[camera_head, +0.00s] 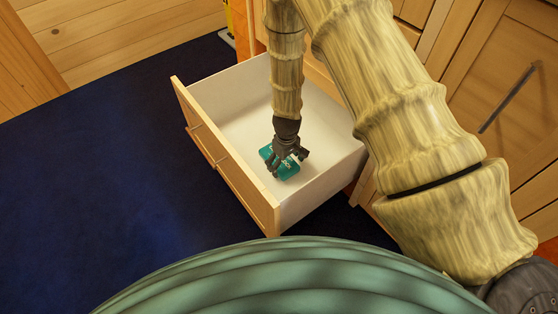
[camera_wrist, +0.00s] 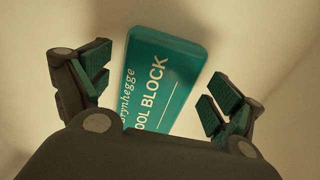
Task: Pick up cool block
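The cool block (camera_head: 287,170) is a flat teal slab with white lettering, lying inside an open drawer (camera_head: 234,177). My gripper (camera_head: 285,170) reaches down into the drawer and is right over the block, hiding part of it. In the wrist view the block (camera_wrist: 165,82) lies between the two spread fingers of my gripper (camera_wrist: 160,95), and its near end is hidden by the gripper body. Gaps show between the block and the fingers, so the gripper is open and holds nothing.
The drawer's white side walls and wooden front (camera_head: 222,152) surround my gripper closely. Wooden cabinets (camera_head: 505,85) with a metal handle stand at the right. The dark blue floor (camera_head: 95,180) at the left is clear. The rest of the drawer looks empty.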

